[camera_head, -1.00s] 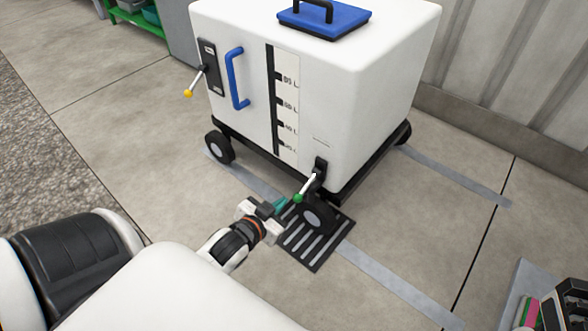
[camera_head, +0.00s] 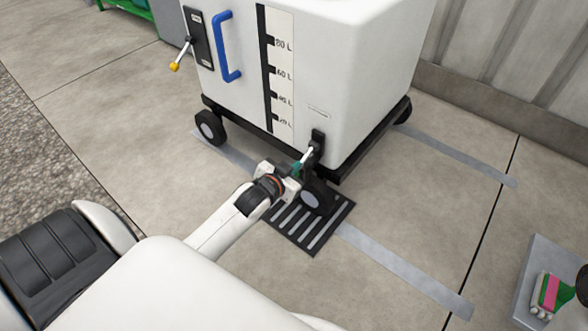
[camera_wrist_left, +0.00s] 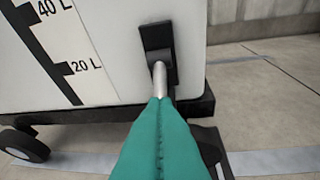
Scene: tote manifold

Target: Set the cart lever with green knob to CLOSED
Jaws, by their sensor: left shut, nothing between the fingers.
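The white cart (camera_head: 350,85) stands on the floor ahead, with volume marks on its front. Its lever (camera_head: 307,155) comes out of a black bracket (camera_head: 317,140) low at the front right corner and slants down to the left. In the left wrist view the pale lever rod (camera_wrist_left: 159,78) runs from the bracket (camera_wrist_left: 157,45) down behind my fingers. My left gripper (camera_head: 297,170) is shut, its teal fingertips (camera_wrist_left: 160,145) pressed together at the lever's lower end. The green knob is hidden or cannot be told apart from the fingers. My right gripper is not in view.
A second lever with a yellow knob (camera_head: 175,67) and a blue handle (camera_head: 227,48) are on the cart's front left. A caster wheel (camera_head: 312,198) stands by a slotted floor grate (camera_head: 300,235) just below my gripper. A grey tray (camera_head: 530,275) with objects is at lower right.

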